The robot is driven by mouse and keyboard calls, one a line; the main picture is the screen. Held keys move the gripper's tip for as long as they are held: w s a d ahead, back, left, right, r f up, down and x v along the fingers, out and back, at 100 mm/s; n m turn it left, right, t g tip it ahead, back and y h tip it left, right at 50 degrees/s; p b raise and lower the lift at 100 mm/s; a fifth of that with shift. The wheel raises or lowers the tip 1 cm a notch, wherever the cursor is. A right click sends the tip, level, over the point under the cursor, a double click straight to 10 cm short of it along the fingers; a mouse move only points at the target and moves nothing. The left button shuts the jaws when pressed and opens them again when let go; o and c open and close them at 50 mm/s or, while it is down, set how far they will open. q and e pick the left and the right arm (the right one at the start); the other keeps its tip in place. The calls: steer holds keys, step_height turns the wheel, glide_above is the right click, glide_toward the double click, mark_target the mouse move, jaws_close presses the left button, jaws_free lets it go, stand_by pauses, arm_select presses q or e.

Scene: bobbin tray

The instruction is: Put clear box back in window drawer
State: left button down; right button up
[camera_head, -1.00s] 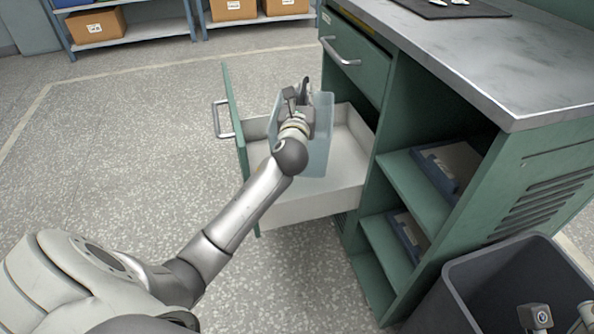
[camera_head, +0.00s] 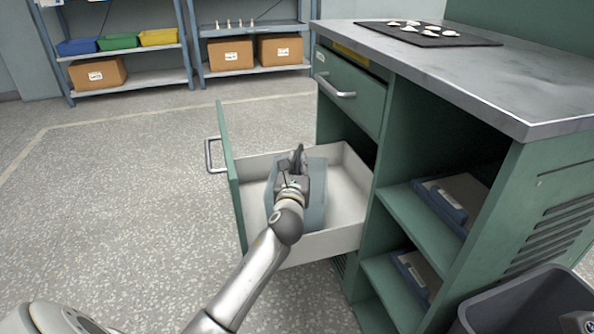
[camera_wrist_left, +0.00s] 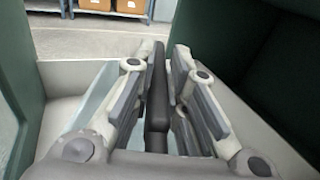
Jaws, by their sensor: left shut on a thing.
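The clear box (camera_head: 317,195), pale blue and see-through, is within the walls of the open drawer (camera_head: 340,241). The drawer has a green front, a metal handle and a pale inside. My left gripper (camera_head: 297,163) is above the box and shut on it, at a dark upright bar (camera_wrist_left: 157,100) between the fingers in the wrist view. My arm and gripper hide part of the box. I cannot tell whether its underside touches the drawer floor. A grey part at the lower right corner seems to be my right gripper (camera_head: 580,322), mostly cut off.
The green cabinet has a shut upper drawer (camera_head: 350,92) and open shelves with blue-grey cases (camera_head: 450,200). A dark bin (camera_head: 530,300) stands at the lower right. A black mat (camera_head: 430,40) with small white pieces lies on the worktop. The floor at left is clear.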

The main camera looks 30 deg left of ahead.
stand_by(0.3)
arm_select(q)
steer(key=c, duration=1.5)
jaws_free()
steer(key=shift+o, duration=0.2)
